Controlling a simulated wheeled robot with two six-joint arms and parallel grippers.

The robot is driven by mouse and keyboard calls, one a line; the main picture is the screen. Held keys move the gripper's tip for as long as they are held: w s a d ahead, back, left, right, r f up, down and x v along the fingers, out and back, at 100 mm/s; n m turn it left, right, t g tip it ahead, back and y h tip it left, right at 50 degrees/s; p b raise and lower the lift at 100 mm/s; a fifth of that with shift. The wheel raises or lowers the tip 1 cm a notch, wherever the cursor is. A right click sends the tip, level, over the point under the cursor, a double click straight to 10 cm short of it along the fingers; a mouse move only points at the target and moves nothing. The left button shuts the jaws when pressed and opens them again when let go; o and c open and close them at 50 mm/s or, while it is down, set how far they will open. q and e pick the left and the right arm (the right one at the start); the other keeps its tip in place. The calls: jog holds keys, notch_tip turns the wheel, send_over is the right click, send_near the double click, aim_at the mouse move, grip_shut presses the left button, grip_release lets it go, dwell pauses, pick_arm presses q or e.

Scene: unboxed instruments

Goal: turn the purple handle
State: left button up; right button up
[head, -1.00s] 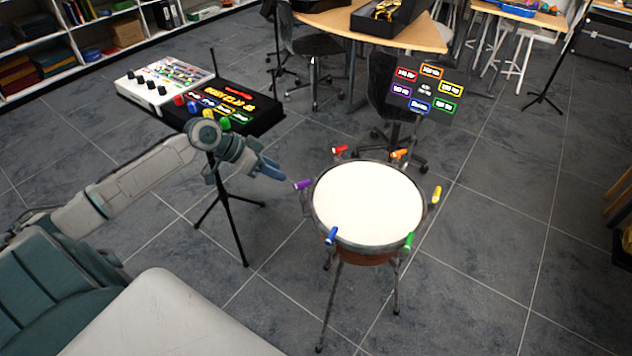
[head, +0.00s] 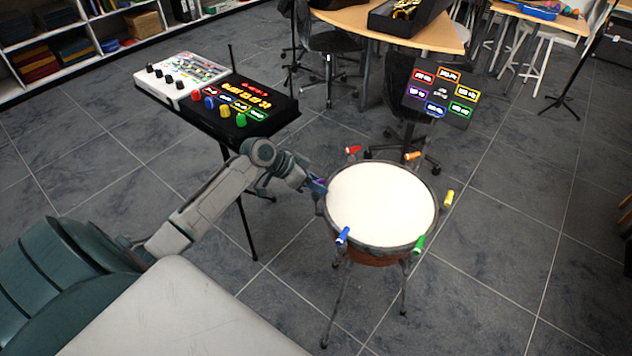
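A drum (head: 382,205) with a white head stands on thin legs, with coloured handles around its rim. The purple handle (head: 319,183) is at the drum's left edge, mostly hidden by my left gripper (head: 318,187). The gripper's blue fingers are at the handle, and I cannot tell whether they are closed on it. Red (head: 353,150), orange (head: 412,156), yellow (head: 448,198), green (head: 418,244) and blue (head: 343,235) handles show clear around the rim. My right gripper is not in view.
A black panel with coloured labels (head: 440,95) stands behind the drum. A mixer and black console (head: 240,110) with coloured knobs sit on a stand at the left, close behind my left arm. The floor right of the drum is clear.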

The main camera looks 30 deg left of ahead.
pick_arm(q)
jog(key=shift+f, duration=0.1)
grip_shut()
jog(key=shift+r+n+y+p, duration=0.25)
jog(key=shift+n+p, duration=0.25)
jog(key=shift+p, duration=0.25)
jog(key=n+t+y+p, duration=0.2)
jog(key=n+y+p, duration=0.2)
jog(key=p, duration=0.4)
jog(key=shift+d+n+p, duration=0.1)
jog(key=shift+n+p, duration=0.25)
jog(key=shift+n, duration=0.35)
jog(key=shift+f+n+t+y+p, duration=0.1)
jog(key=shift+n+t+y+p, duration=0.2)
jog(key=shift+n+y+p, duration=0.4)
jog(key=shift+f+p, duration=0.1)
jog(key=shift+p, duration=0.25)
jog(key=shift+f, duration=0.1)
